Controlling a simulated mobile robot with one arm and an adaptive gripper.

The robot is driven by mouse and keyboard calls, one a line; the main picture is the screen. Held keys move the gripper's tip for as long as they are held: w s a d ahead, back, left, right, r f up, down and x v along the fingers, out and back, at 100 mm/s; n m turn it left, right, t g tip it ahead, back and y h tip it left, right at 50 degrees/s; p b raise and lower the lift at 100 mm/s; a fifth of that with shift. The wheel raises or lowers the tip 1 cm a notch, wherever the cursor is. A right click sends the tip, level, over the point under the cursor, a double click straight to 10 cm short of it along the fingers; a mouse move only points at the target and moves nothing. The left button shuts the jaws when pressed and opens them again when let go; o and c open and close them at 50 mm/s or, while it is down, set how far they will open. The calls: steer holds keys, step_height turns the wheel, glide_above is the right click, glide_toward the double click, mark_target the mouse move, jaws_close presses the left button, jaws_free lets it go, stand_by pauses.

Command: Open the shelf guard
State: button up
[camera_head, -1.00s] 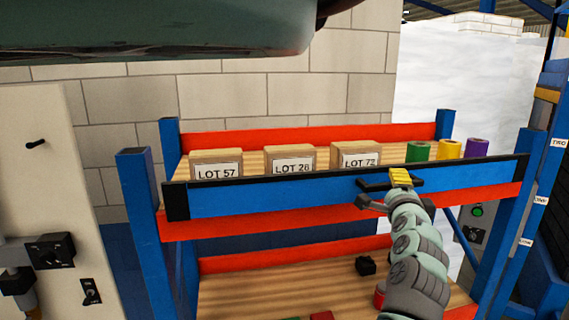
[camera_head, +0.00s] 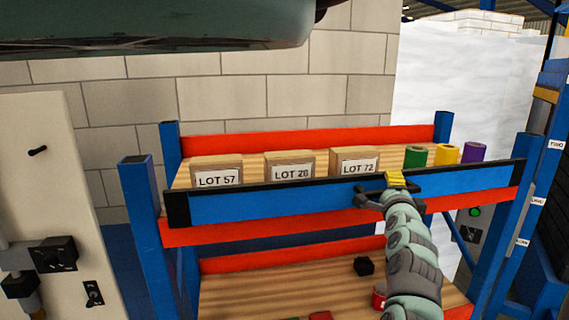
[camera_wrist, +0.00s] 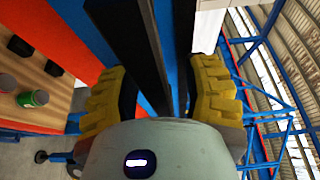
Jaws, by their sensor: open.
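The shelf guard (camera_head: 280,198) is a long blue panel with a black edge. It lies across the front of the upper shelf, below the tops of the boxes. I cannot tell whether the fingers touch the bar.
Boxes marked LOT 57 (camera_head: 217,172), LOT 28 (camera_head: 290,166) and LOT 72 (camera_head: 354,161) stand behind the guard. Blue posts (camera_head: 142,215) flank the shelf. The lower shelf holds small items.

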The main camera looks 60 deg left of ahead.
jaws_close()
